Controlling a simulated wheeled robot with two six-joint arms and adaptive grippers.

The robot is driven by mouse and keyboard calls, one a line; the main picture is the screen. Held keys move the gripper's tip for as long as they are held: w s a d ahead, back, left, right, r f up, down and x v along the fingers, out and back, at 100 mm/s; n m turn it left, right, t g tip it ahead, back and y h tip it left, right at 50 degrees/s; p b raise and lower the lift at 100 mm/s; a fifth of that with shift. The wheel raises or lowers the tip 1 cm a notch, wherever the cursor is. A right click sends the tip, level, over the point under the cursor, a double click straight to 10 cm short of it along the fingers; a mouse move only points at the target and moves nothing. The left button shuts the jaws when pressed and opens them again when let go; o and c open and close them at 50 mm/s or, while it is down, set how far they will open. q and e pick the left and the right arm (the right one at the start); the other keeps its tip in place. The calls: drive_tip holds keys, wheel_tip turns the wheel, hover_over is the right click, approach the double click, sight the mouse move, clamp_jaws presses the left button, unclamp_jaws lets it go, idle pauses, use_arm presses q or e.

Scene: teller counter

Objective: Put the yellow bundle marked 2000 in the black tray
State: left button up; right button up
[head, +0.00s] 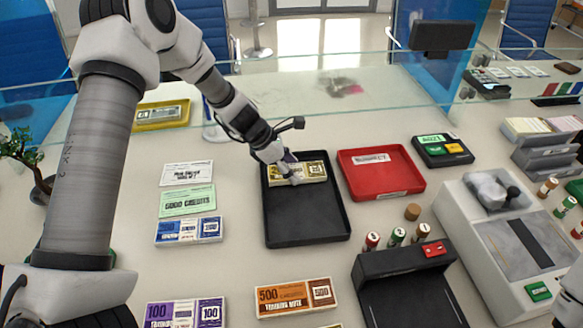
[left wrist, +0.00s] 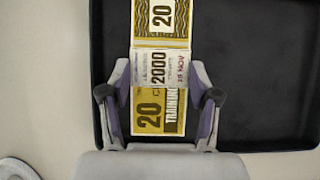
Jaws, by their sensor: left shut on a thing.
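The yellow bundle (head: 314,170) is over the far end of the black tray (head: 305,228), inside its rim. In the left wrist view the bundle (left wrist: 160,122) shows a white band printed 2000 and the number 20. My left gripper (head: 291,175) is shut on the bundle, with one finger on each long side in the left wrist view (left wrist: 160,103). The black tray (left wrist: 262,85) fills the background there. I cannot tell whether the bundle touches the tray floor. The rest of the tray is empty.
A red tray (head: 384,178) stands right of the black tray. Blue (head: 190,231), purple (head: 186,312) and orange (head: 294,297) bundles lie left and in front. A yellow tray (head: 160,115) is at the back left. A glass screen (head: 340,85) stands behind.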

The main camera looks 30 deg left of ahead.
use_arm(q)
drive_tip(key=o, duration=1.3)
drive_tip(key=shift+f, duration=0.2)
drive_tip(key=shift+r, duration=0.25)
drive_tip(key=p+v, duration=0.6)
drive_tip(key=v, duration=0.6)
